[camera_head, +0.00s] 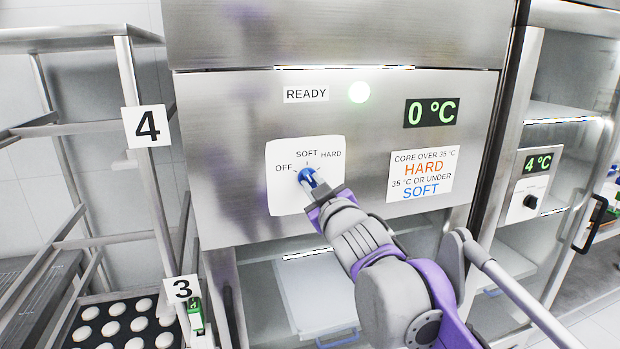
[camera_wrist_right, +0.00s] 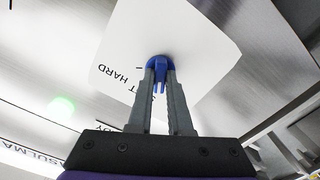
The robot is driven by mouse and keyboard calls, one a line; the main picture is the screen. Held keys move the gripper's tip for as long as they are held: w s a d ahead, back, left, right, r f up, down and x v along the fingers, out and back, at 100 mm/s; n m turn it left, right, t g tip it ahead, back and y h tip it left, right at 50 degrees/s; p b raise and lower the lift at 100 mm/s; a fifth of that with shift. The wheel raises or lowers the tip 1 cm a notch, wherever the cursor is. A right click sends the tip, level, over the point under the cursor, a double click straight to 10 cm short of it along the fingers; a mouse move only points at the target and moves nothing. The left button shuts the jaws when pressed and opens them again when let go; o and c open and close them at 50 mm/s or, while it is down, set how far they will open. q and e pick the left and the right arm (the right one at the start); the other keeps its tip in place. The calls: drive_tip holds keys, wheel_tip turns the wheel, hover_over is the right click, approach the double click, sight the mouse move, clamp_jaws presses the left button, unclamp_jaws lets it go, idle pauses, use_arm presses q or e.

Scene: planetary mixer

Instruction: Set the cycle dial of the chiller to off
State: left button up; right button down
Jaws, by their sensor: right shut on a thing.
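The chiller's cycle dial (camera_head: 306,175) is a small blue knob on a white plate (camera_head: 282,193) marked OFF, SOFT and HARD. My right gripper (camera_head: 314,184) reaches it from the lower right and is shut on it. In the right wrist view the dial (camera_wrist_right: 158,61) sits between the two grey fingertips (camera_wrist_right: 160,76). The fingers hide part of the plate's lettering there, and HARD shows upside down. I cannot tell which mark the dial points to. My left gripper is not in view.
The chiller front (camera_head: 225,150) carries a READY label with a lit green lamp (camera_head: 359,92) and a 0 °C display (camera_head: 431,112). A rule card (camera_head: 423,173) is right of the dial. A rack (camera_head: 140,90) stands left, and another cabinet with a black knob (camera_head: 530,201) right.

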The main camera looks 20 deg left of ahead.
drive_tip(key=shift+w+r+n+p, duration=0.15)
drive_tip(key=shift+n+p, duration=0.25)
drive_tip(key=shift+n, duration=1.4)
drive_tip(key=n, duration=0.2)
drive_tip(key=shift+n, duration=0.3)
drive_tip(key=c, duration=0.7)
unclamp_jaws()
drive_tip(key=v, duration=0.7)
drive_tip(key=shift+b, duration=0.4)
